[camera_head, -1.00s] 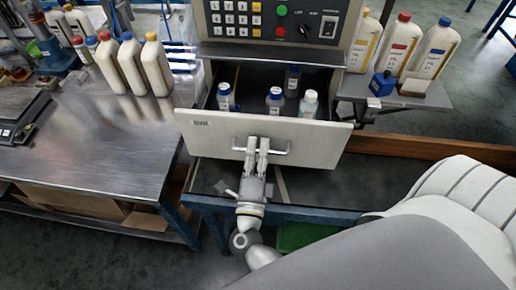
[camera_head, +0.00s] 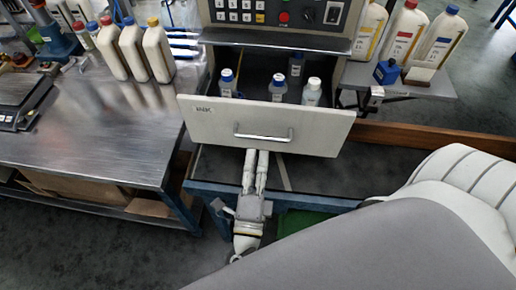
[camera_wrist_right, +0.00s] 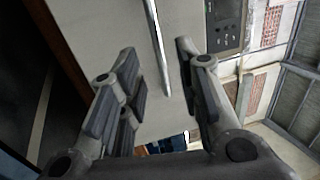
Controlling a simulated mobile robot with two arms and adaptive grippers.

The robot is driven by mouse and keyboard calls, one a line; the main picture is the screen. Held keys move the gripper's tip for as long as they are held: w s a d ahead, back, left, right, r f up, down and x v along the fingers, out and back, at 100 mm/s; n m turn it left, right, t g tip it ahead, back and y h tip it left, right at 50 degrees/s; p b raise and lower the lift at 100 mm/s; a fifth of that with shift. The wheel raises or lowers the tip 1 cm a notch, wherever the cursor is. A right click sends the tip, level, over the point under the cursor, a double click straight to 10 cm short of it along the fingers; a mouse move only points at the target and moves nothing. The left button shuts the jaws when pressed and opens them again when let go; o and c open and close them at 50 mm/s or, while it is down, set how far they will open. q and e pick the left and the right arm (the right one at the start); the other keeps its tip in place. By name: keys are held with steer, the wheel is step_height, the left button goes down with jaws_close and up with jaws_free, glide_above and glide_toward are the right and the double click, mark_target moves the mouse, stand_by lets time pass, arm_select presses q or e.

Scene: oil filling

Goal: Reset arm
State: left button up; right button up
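My right gripper (camera_head: 256,154) is just below the metal handle (camera_head: 264,136) of the open drawer (camera_head: 215,124), in front of the drawer face and apart from the handle. In the right wrist view my right gripper (camera_wrist_right: 156,62) is open and empty, with a gap between its finger pads. The handle (camera_wrist_right: 157,40) shows beyond the fingertips as a thin bar against the pale drawer front (camera_wrist_right: 100,25). My left gripper is not in view.
Several small bottles, such as one with a blue cap (camera_head: 278,90), stand in the drawer. A control panel (camera_head: 275,15) is above it. A steel table (camera_head: 95,125) with large bottles is at left. A side shelf (camera_head: 430,88) with bottles is at right.

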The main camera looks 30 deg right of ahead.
steer(key=shift+s+a+f, duration=0.2)
steer(key=shift+s+a, duration=0.15)
steer(key=shift+a, duration=0.05)
